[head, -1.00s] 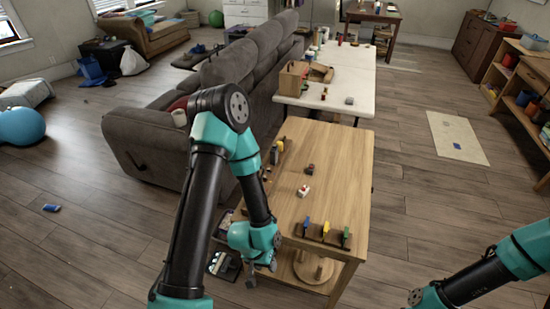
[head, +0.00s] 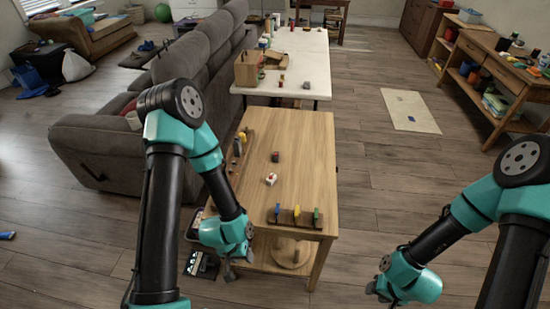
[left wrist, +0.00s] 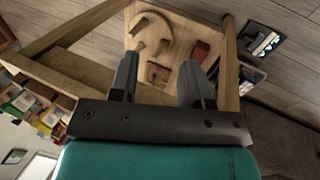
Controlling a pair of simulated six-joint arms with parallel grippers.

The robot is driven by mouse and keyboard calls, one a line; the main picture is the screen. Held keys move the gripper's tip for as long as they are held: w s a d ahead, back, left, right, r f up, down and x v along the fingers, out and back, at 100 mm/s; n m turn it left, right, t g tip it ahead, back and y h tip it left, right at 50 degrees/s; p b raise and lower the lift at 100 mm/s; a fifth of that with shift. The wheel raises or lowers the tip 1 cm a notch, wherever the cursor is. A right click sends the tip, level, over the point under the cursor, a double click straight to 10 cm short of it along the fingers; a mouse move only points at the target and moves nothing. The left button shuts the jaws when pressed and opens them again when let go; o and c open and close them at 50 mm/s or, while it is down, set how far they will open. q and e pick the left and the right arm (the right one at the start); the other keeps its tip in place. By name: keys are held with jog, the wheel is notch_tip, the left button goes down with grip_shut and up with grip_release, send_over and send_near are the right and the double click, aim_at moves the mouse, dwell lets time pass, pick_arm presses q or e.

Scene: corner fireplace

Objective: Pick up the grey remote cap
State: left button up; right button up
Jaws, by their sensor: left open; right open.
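I cannot make out the grey remote cap for certain. A small grey upright piece (head: 237,148) stands at the left edge of the wooden table (head: 305,160), too small to identify. My left gripper (head: 228,273) hangs low beside the table's front left corner, empty and open. In the left wrist view its two fingers (left wrist: 157,85) are apart, with the table's lower shelf beyond them. My right gripper (head: 382,291) is off to the right of the table, above the floor, touching nothing; its fingers are small and partly hidden.
On the tabletop are a red-and-white piece (head: 271,179), a dark brown block (head: 275,156) and a rack (head: 289,217) with blue, yellow and green pieces. The lower shelf holds wooden parts (left wrist: 158,73). A grey sofa (head: 110,145) stands left, a white table (head: 305,70) behind.

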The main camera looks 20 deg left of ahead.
pick_arm(q)
jog(key=shift+o, duration=0.2)
jog(key=o, duration=0.6)
jog(key=shift+o, duration=0.2)
jog(key=shift+w+d, duration=0.1)
